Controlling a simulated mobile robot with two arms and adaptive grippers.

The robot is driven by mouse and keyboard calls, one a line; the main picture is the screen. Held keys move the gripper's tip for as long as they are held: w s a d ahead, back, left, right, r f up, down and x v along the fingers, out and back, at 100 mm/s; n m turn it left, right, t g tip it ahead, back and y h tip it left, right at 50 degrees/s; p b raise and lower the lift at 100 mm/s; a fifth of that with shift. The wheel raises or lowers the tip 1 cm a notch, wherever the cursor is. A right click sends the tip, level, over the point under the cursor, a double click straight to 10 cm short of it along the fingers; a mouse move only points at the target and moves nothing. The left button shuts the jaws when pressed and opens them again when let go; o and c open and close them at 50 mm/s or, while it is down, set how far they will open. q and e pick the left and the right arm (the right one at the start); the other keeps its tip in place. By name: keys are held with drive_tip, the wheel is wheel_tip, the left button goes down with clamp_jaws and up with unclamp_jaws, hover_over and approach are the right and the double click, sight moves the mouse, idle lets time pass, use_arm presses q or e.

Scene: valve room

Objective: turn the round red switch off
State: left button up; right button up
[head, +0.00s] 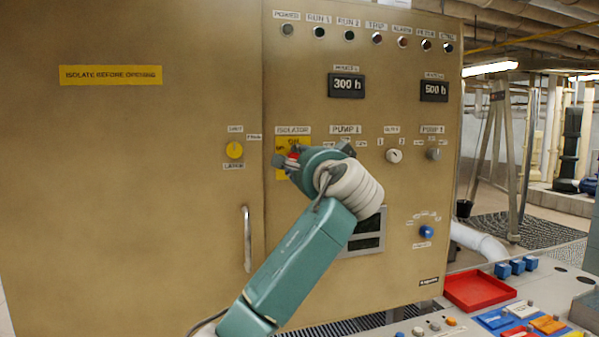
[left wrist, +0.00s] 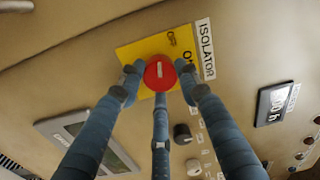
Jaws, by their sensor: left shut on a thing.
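The round red switch (left wrist: 160,75) sits on a yellow plate (left wrist: 128,53) marked ON and OFF, under an ISOLATOR label. In the left wrist view its white mark runs about up and down, closer in line with the OFF word than with ON. My left gripper (left wrist: 160,88) is shut on the switch, with fingers on both sides and a third below it. In the head view my left gripper (head: 290,158) is at the yellow plate (head: 281,174) and hides most of the switch; only a bit of red shows. My right gripper is not in view.
A yellow knob (head: 234,150) and a door handle (head: 247,239) are left of my arm. A white knob (head: 394,156), a grey knob (head: 433,154) and a blue knob (head: 426,232) are to the right. A red tray (head: 480,290) lies on the console at the lower right.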

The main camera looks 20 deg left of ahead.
use_arm(q)
drive_tip(key=shift+f+n+b, duration=0.1)
drive_tip(key=shift+n+b, duration=0.4)
drive_tip(key=shift+n, duration=0.8)
drive_tip(key=o, duration=1.1)
drive_tip(key=shift+o, duration=0.2)
drive_tip(key=v, duration=1.2)
drive_tip(key=shift+f, duration=0.1)
